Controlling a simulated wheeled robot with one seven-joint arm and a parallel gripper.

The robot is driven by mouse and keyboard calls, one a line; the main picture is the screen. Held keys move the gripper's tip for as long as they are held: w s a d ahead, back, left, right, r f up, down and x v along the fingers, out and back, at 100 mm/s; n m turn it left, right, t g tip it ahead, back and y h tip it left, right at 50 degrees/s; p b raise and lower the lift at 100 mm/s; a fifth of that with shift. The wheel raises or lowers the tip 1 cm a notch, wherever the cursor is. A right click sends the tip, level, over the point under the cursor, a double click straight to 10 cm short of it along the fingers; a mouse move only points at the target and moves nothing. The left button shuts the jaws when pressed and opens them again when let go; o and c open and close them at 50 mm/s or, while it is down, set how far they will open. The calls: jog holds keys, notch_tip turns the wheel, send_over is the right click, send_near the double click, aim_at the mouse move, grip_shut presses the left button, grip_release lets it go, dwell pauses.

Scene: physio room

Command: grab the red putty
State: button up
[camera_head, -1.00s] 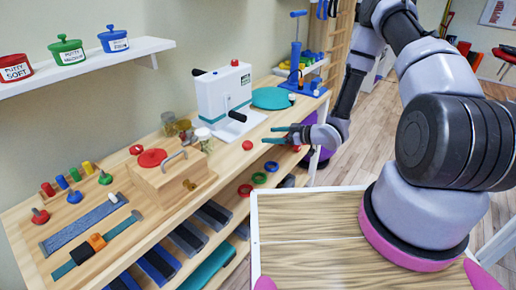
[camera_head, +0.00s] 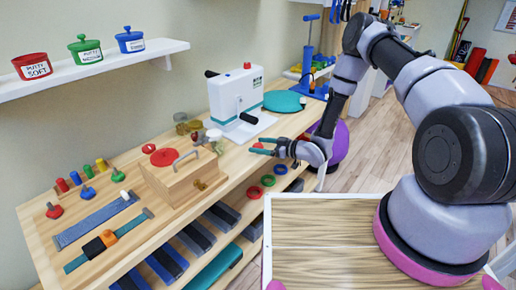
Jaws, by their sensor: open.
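A red tub (camera_head: 32,66) labelled PUTTY SOFT stands at the left end of the white wall shelf, with its lid on. A green putty tub (camera_head: 86,49) and a blue tub (camera_head: 130,40) stand to its right. A flat red round piece (camera_head: 164,157) lies on the wooden box on the bench; I cannot tell what it is. My gripper (camera_head: 256,148) is open with teal fingers pointing left over the bench's front edge, right of the wooden box. It is well away from the red tub, lower and to the right.
The white wall shelf (camera_head: 150,54) overhangs the bench. A white crank machine (camera_head: 236,95) stands on the bench behind my gripper. The wooden box (camera_head: 180,182) with a handle, pegs and straps fill the bench's left part. A purple ball (camera_head: 333,145) is on the floor.

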jog(key=shift+w+a+f, duration=0.15)
jog(key=shift+w+a, duration=0.1)
jog(key=shift+a, duration=0.2)
grip_shut()
